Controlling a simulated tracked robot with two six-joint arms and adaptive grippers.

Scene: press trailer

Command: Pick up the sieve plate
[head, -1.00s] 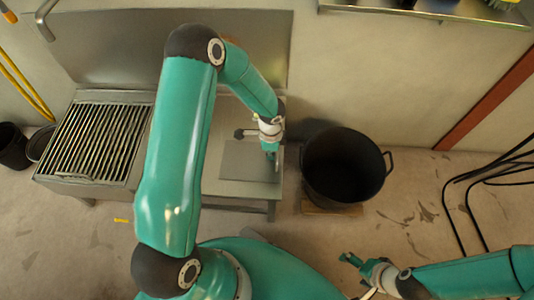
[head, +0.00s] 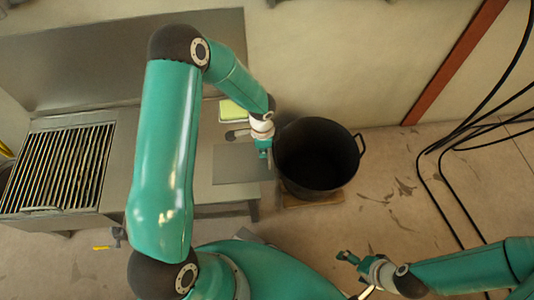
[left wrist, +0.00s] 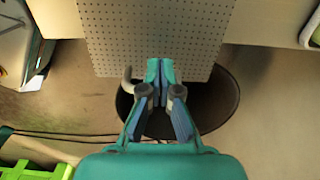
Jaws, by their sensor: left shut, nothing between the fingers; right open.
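The sieve plate is a flat grey sheet (head: 240,163) lying at the right end of the metal bench; the left wrist view shows its rows of small holes (left wrist: 150,30). My left gripper (head: 265,152) is at the plate's right edge in the head view. In the left wrist view its fingertips (left wrist: 160,68) are closed together and overlap the plate's near edge, with nothing between them. I cannot tell whether they touch the plate. My right gripper (head: 346,257) is open and empty over the floor at the lower right.
A black pot (head: 290,180) with a side handle stands right of the bench, close to my left gripper; its rim also shows in the left wrist view (left wrist: 232,105). A slatted grate (head: 60,168) is at the left. A yellow-green block (head: 231,110) lies behind the plate. Black cables (head: 430,170) hang at the right.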

